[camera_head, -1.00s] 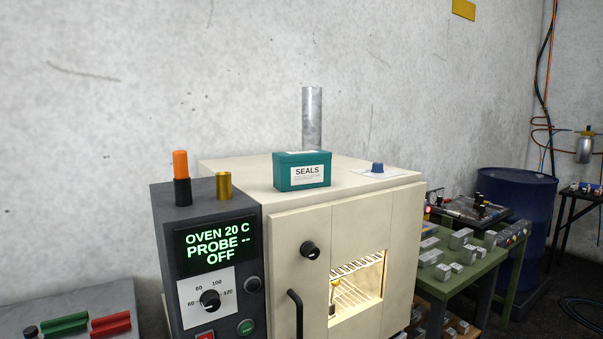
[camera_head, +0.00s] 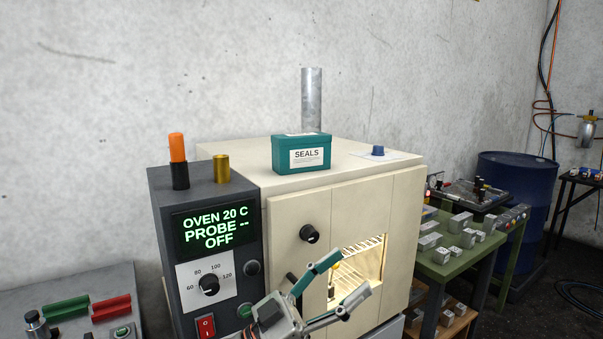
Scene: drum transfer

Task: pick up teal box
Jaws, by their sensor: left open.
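The teal box (camera_head: 302,163) with a white SEALS label sits upright on top of the cream oven (camera_head: 240,155), near its front edge. My left gripper (camera_head: 345,281) is in front of the oven door, low in the view and well below the box. Its two fingers are spread apart and nothing is between them. It covers part of the door handle and window. My right gripper is not in view.
A dark control box (camera_head: 208,262) stands at the oven's left, with an orange-capped cylinder (camera_head: 178,160) and a brass cylinder (camera_head: 221,168) on top. A metal pipe (camera_head: 312,97) rises behind the teal box. A blue knob (camera_head: 378,151) is to its right. The oven top between them is clear.

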